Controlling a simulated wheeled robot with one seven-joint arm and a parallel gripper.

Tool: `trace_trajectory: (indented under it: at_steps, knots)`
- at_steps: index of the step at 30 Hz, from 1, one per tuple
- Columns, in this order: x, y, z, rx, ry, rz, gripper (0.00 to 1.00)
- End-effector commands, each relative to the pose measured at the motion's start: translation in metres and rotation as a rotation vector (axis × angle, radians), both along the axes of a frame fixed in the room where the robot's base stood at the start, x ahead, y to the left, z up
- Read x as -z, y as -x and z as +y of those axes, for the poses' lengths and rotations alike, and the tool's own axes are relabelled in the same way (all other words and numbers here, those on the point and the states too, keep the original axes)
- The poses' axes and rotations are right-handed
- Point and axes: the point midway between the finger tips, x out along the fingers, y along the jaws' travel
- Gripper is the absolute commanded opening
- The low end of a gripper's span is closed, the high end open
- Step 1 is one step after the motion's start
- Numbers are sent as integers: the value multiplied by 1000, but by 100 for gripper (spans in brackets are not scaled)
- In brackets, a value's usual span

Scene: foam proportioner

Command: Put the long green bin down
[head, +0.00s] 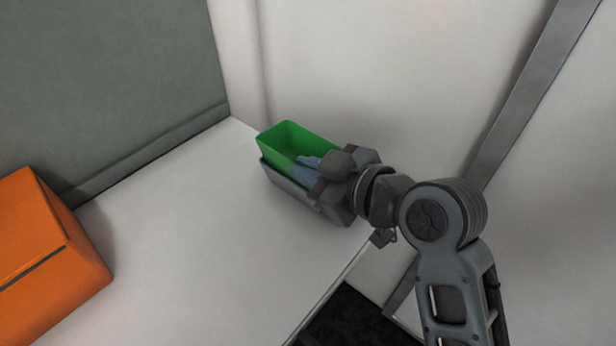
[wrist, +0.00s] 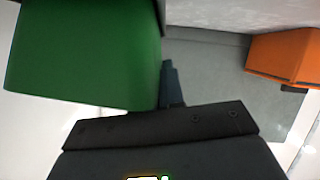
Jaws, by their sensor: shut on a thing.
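The long green bin (head: 283,139) is at the far corner of a white surface, close to the wall. My gripper (head: 308,163) is shut on the green bin from its right side, with blue-grey fingers at its near edge. In the wrist view the green bin (wrist: 85,55) fills the upper left, beside a visible finger (wrist: 172,85). I cannot tell whether the two touch. The green bin's underside is hidden.
An orange box (head: 50,250) stands on the white surface (head: 200,230) at the left; it also shows in the wrist view (wrist: 285,55). Walls rise close behind and to the right. The white surface between the orange box and the bins is clear.

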Motion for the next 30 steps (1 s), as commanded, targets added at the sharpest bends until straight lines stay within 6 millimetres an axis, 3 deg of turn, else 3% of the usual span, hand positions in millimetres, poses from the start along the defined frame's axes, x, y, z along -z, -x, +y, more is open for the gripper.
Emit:
trace_trajectory:
  at_steps: [4,12,13,20,30]
  knots:
    - [20,0,0,0,0,2,0]
    - [21,0,0,0,-1,-1,0]
    - [21,0,0,0,-1,-1,10]
    - [21,0,0,0,0,0,32]
    - [19,3,-4,0,-1,1,34]
